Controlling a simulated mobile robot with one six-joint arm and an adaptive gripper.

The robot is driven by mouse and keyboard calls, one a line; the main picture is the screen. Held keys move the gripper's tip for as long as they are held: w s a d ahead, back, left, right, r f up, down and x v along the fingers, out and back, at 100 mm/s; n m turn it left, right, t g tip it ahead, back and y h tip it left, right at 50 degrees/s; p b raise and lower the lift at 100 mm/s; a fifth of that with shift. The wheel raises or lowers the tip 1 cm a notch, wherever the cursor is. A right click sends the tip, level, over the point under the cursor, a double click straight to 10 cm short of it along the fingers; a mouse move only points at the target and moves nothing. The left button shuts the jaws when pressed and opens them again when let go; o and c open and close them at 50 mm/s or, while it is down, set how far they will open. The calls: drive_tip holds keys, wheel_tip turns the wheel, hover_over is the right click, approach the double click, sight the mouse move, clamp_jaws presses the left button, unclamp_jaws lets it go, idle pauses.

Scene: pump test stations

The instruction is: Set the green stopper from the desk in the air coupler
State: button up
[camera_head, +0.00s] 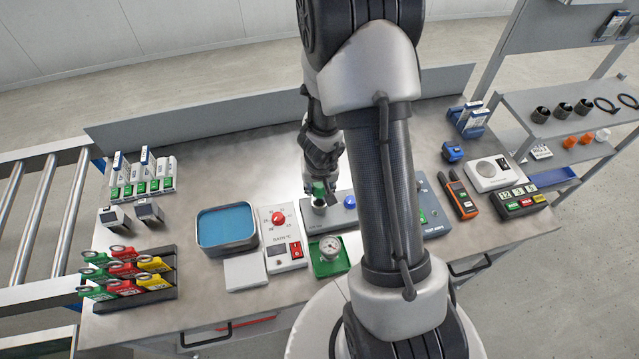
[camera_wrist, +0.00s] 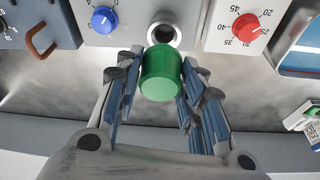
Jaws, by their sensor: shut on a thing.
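The green stopper (camera_wrist: 161,75) is a short cylinder held between the fingers of my gripper (camera_wrist: 158,92) in the wrist view. In the head view a bit of the stopper (camera_head: 319,187) shows at the tips of my gripper (camera_head: 325,180). The air coupler looks to be the round metal socket (camera_wrist: 164,33) on a grey panel. The stopper's far end overlaps the socket's lower rim in the wrist view. In the head view the socket (camera_head: 319,205) is just below the stopper. I cannot tell whether they touch.
A blue knob (camera_wrist: 104,20) is left of the socket, and a box with a red knob (camera_wrist: 246,27) is right of it. A pressure gauge (camera_head: 330,246) on a green base, a blue-lined tray (camera_head: 203,245) and a rack of colored tags (camera_head: 128,295) stand nearby. My arm hides part of the desk.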

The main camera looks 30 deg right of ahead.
drive_tip(key=shift+f+b, duration=1.95)
drive_tip(key=shift+f, duration=0.25)
drive_tip(key=shift+f+b, duration=0.5)
drive_tip(key=o, duration=1.1)
drive_tip(key=shift+o, duration=0.2)
drive_tip(key=shift+r, duration=0.1)
